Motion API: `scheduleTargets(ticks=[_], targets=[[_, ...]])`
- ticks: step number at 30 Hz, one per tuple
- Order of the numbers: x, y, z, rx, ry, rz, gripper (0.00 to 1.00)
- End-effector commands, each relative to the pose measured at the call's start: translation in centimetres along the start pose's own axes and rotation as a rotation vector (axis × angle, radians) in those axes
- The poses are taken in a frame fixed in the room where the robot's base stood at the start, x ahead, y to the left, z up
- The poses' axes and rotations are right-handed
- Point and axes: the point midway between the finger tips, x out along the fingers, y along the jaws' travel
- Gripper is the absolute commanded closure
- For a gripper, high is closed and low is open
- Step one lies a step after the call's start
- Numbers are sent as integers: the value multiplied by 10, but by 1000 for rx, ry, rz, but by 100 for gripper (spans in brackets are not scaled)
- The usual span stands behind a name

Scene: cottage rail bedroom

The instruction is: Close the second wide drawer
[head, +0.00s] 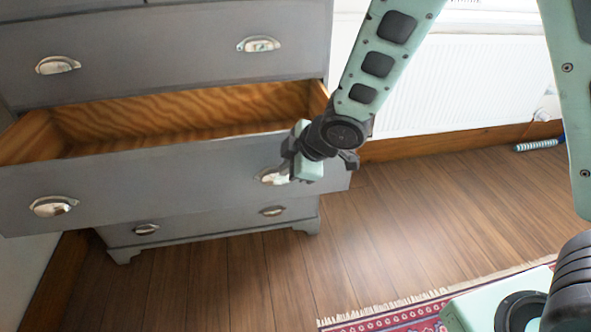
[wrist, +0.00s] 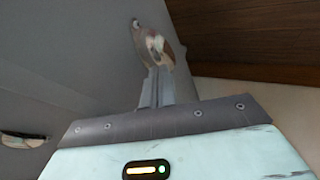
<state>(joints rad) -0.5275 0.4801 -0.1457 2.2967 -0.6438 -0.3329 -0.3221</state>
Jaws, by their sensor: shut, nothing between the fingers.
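The second wide drawer (head: 130,185) of the grey dresser is pulled well out in the head view, its bare wooden inside (head: 180,112) visible and empty where I can see it. It has two metal cup handles, a left one (head: 53,206) and a right one (head: 268,176). My gripper (head: 284,172) is at the right handle, in front of the drawer face, and partly hides that handle. In the wrist view my gripper (wrist: 157,76) is shut and empty, with its fingertips at the cup handle (wrist: 156,45); I cannot tell whether they touch.
The wide drawer above (head: 155,45) and the bottom drawer (head: 205,222) look shut. A white radiator (head: 470,85) stands along the wall at right. The wooden floor (head: 420,215) is clear, with a red patterned rug (head: 380,322) at the front.

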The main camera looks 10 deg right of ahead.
Motion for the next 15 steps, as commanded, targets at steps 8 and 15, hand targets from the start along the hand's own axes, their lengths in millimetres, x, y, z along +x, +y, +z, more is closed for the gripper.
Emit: scheduleTargets(ticks=[8,15], targets=[[7,14,-1,-1,1,-2,100],[7,14,-1,0,1,-2,100]])
